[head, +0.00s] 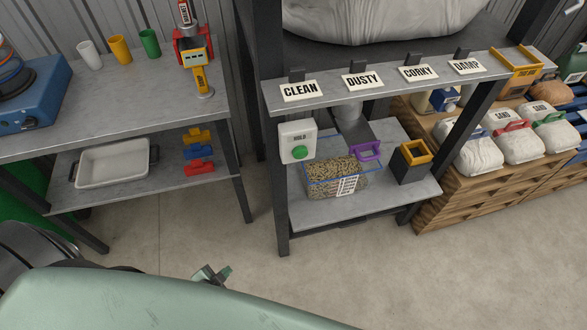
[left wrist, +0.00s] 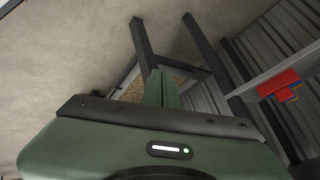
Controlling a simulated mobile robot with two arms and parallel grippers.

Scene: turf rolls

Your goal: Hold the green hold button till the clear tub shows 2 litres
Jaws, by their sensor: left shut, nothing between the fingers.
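The green hold button (head: 300,152) sits on a white box labelled HOLD, on the front left post of the dark rack. The clear tub (head: 322,188) with blue rim edges stands on the rack's lower shelf, under a grey chute (head: 352,128). It holds tan pellets; the marks on its white scale are too small to read. My left gripper (head: 212,275) is low in front of the rack, left of and apart from the button. In the left wrist view its fingers (left wrist: 161,88) are shut and empty. My right gripper is not in view.
A purple handle (head: 366,151) is by the chute, and a black and yellow bin (head: 411,160) stands right of the tub. Signs hang on the upper shelf edge. A bench (head: 110,105) stands left. Bare floor (head: 190,225) lies between bench and rack.

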